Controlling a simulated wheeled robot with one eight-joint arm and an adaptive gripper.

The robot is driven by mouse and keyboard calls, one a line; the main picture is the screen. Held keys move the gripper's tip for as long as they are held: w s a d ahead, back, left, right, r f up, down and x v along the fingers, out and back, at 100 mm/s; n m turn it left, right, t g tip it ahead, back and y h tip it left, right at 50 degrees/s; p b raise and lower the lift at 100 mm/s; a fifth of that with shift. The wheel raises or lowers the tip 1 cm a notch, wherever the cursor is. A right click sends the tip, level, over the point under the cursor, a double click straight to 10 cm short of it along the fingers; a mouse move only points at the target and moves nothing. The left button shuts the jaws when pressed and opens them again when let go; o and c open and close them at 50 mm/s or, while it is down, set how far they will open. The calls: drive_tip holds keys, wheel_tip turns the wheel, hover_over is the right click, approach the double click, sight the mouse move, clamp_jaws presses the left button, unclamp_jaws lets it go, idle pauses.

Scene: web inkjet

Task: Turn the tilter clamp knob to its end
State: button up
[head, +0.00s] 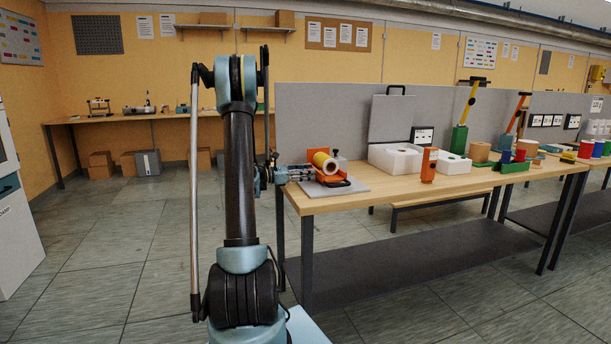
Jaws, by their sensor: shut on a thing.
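The tilter (318,154) stands at the near left end of the wooden bench in the head view.
The bench (400,198) also holds a white foam case (392,158), an orange block (429,166) and several coloured fixtures further right. A grey panel (320,110) rises along the bench's back. The tiled floor (110,260) to the left is clear.

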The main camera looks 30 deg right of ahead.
drive_tip(key=shift+m, duration=2.8)
drive_tip(key=o, duration=1.1)
drive_tip(key=shift+s, duration=0.1)
wheel_tip(320, 180, up, 10)
